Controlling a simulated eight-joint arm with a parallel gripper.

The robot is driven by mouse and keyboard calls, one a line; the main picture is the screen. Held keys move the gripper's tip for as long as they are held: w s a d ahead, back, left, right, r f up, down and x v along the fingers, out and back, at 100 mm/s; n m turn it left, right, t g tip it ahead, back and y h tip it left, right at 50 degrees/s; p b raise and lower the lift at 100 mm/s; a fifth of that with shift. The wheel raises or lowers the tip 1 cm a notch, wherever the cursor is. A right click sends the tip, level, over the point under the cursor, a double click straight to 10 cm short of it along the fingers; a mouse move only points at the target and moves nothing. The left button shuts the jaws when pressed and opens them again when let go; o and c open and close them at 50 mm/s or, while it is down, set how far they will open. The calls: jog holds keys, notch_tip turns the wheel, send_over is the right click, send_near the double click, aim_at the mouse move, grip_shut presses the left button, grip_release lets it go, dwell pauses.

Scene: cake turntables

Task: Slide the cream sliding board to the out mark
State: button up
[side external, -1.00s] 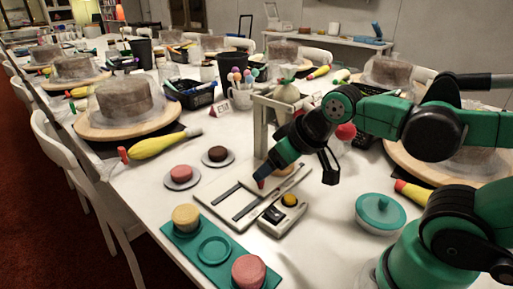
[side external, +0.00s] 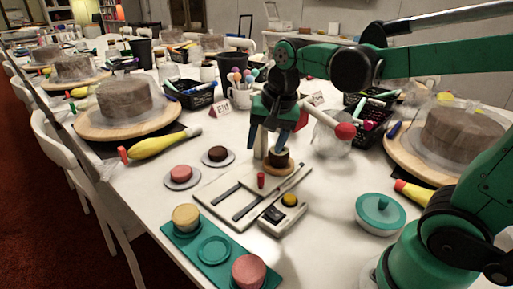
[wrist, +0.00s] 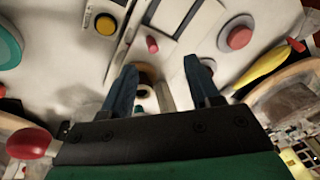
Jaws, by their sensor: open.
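The cream sliding board (side external: 222,188) lies flat on the table, with dark slots along it and a small red peg (side external: 261,180) standing near its far end. In the wrist view the board (wrist: 170,18) and red peg (wrist: 152,45) are beyond my fingertips. My gripper (side external: 281,148) is open and empty, pointing down behind the peg, apart from the board. It also shows in the wrist view (wrist: 166,75). A brown round piece on a wooden base (side external: 279,164) is just below the fingers; its edges are partly hidden. I cannot make out the out mark.
A grey box with a yellow button (side external: 289,200) sits right of the board. A teal tray (side external: 183,241) with two cakes is in front. A red lever knob (side external: 345,131) is near my gripper. A teal lidded dish (side external: 380,211) stands right.

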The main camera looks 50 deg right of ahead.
aim_at(261, 174)
jog(key=w+d+m+g, duration=0.1)
jog(key=m, duration=0.1)
jog(key=w+d+f+m+g, duration=0.1)
jog(key=m, duration=0.2)
jog(key=w+d+m+g, duration=0.1)
jog(key=m, duration=0.2)
jog(key=shift+w+f, duration=0.25)
jog(key=shift+w, duration=0.1)
notch_tip(261, 174, down, 10)
jog(key=shift+r, duration=0.35)
grip_shut()
jog(key=shift+a, duration=5.05)
grip_release()
